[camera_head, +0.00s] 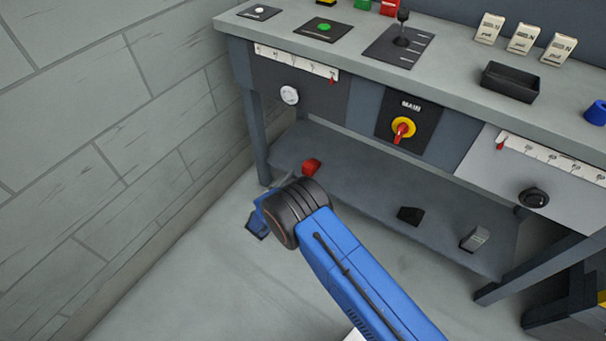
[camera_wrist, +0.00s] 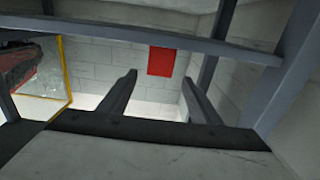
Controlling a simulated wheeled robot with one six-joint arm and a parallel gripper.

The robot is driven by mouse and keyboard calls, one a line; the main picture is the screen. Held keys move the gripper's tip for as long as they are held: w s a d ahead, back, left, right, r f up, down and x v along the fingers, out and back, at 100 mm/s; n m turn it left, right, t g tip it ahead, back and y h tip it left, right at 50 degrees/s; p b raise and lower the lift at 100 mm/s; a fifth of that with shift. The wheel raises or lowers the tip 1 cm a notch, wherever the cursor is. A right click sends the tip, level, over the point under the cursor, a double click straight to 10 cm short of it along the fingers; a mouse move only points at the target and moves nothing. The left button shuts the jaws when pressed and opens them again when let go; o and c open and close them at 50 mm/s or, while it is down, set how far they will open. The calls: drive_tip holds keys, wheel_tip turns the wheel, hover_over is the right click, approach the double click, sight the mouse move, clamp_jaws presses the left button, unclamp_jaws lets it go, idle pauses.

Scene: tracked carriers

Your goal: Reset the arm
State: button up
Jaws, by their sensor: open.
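My blue arm (camera_head: 365,275) reaches in from the lower right in the head view and ends at a dark ribbed joint (camera_head: 296,212) low in front of the bench's left end. My gripper's fingers are mostly hidden behind that joint in the head view. In the wrist view my gripper (camera_wrist: 159,78) shows two dark fingers spread apart, with nothing between them. A red panel (camera_wrist: 161,61) on a pale block wall lies beyond the fingers.
A grey workbench (camera_head: 350,75) carries switches, a lever (camera_head: 402,38) and a black tray (camera_head: 510,82). Its lower shelf (camera_head: 365,195) holds a red piece (camera_head: 311,167), a black piece (camera_head: 410,215) and a grey piece (camera_head: 474,239). A block wall (camera_head: 100,130) stands at left. Grey beams (camera_wrist: 150,38) cross the wrist view.

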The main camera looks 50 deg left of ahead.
drive_tip(key=shift+s+d, duration=0.15)
drive_tip(key=shift+s, duration=0.45)
